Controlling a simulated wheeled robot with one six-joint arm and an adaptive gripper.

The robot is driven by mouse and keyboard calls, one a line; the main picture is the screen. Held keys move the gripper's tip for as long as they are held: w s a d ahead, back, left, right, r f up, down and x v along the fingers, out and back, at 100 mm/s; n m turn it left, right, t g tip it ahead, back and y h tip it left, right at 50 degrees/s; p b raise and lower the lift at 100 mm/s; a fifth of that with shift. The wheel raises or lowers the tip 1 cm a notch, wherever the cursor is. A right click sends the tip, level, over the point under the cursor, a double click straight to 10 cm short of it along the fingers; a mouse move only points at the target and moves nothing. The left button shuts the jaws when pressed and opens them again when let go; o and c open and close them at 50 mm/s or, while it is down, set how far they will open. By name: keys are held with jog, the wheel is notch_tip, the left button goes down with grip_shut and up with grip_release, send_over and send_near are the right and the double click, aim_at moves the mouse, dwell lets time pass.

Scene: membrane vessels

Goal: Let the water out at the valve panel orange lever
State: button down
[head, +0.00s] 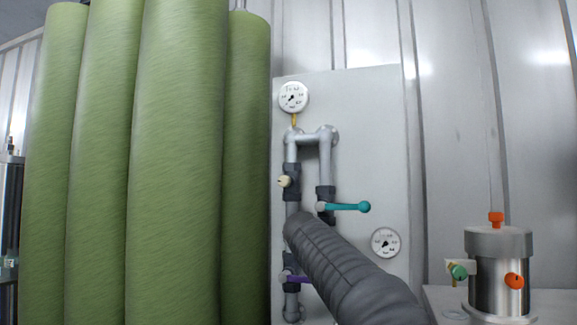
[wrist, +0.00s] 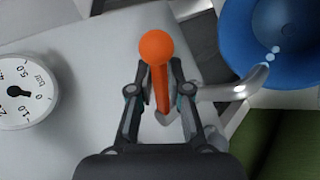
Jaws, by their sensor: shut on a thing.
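The orange lever (wrist: 161,82), with a round ball knob, shows in the wrist view between the two fingers of my gripper (wrist: 161,91). My gripper is shut on the lever's shaft, and the knob stands out past the fingertips. A curved grey spout (wrist: 240,90) leads right from the lever's valve over a blue round vessel (wrist: 285,40). Pale drops (wrist: 272,55) show just off the spout's mouth. In the head view the valve panel (head: 365,110) stands against the wall; my dark arm hides the orange lever and my gripper there.
The panel also carries a teal lever (head: 347,206), a purple lever (head: 296,278), a cream knob (head: 284,181) and two gauges (head: 292,97). Tall green cylinders (head: 175,160) stand close on the left.

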jog(key=shift+w+d+n+t+y+p, duration=0.15)
jog(key=shift+w+d+n+t+y, duration=0.4)
jog(key=shift+n, duration=0.6)
jog(key=shift+w+d+n+t+y+p, duration=0.2)
jog(key=shift+n+t+y, duration=0.4)
jog(key=shift+n+y, duration=0.5)
jog(key=shift+w+d+n+t+y+p, duration=0.1)
jog(key=shift+w+d+n+t+y, duration=0.35)
jog(key=shift+n, duration=0.8)
jog(key=c, duration=1.1)
grip_release()
jog(key=shift+a, duration=0.1)
jog(key=shift+a, duration=0.1)
jog(key=v, duration=1.2)
jog(key=shift+d, duration=0.2)
